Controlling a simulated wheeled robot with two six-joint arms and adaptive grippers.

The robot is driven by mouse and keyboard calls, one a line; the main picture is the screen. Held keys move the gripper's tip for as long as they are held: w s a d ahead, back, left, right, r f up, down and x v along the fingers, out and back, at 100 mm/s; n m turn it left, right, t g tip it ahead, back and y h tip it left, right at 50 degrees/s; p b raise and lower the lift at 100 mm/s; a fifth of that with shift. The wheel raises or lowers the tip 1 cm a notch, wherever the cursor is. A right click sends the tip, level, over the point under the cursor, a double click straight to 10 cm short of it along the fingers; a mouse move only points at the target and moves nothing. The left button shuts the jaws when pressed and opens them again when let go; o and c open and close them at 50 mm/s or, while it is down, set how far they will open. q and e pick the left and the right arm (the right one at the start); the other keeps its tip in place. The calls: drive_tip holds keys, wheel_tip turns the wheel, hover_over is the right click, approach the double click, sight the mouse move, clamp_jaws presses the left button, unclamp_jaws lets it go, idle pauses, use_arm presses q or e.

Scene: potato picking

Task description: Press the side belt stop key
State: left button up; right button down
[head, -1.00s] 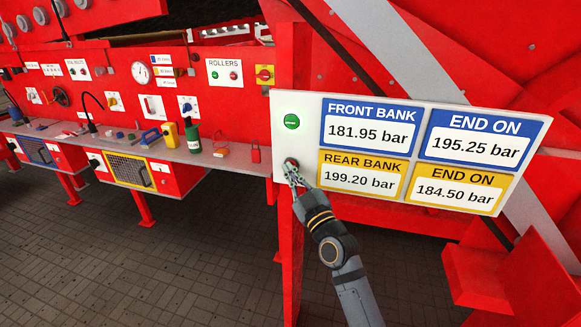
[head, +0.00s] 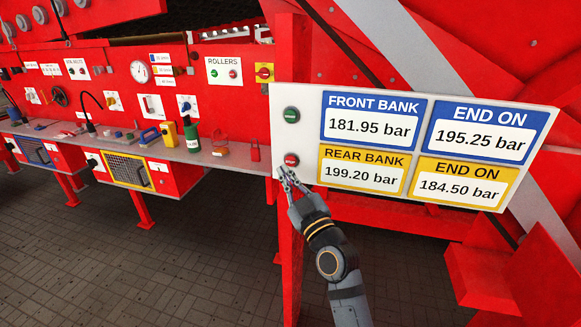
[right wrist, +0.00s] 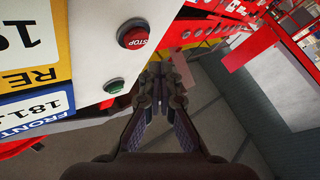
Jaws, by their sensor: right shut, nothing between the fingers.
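The red stop key (head: 291,160) is on the left part of a white panel (head: 308,92), below a green key (head: 291,115). In the right wrist view the red key (right wrist: 132,37) reads STOP, and the green key (right wrist: 114,86) is beside it. My right gripper (head: 286,174) is shut and empty, its fingertips just below the red key in the head view. In the right wrist view my fingertips (right wrist: 167,76) show to the right of the panel's edge, apart from both keys. My left gripper is not in view.
The panel also carries pressure labels such as FRONT BANK (head: 372,120). A red post (head: 290,240) stands below it. To the left is a red machine with a grey shelf (head: 150,147), a yellow bottle (head: 170,135) and a green bottle (head: 192,135).

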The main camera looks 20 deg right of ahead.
drive_tip(key=s+a+b, duration=0.1)
drive_tip(key=s+b, duration=0.1)
drive_tip(key=shift+s+a+f+b, duration=0.1)
drive_tip(key=shift+s+a+b, duration=0.2)
drive_tip(key=shift+s+a, duration=0.05)
idle(0.6)
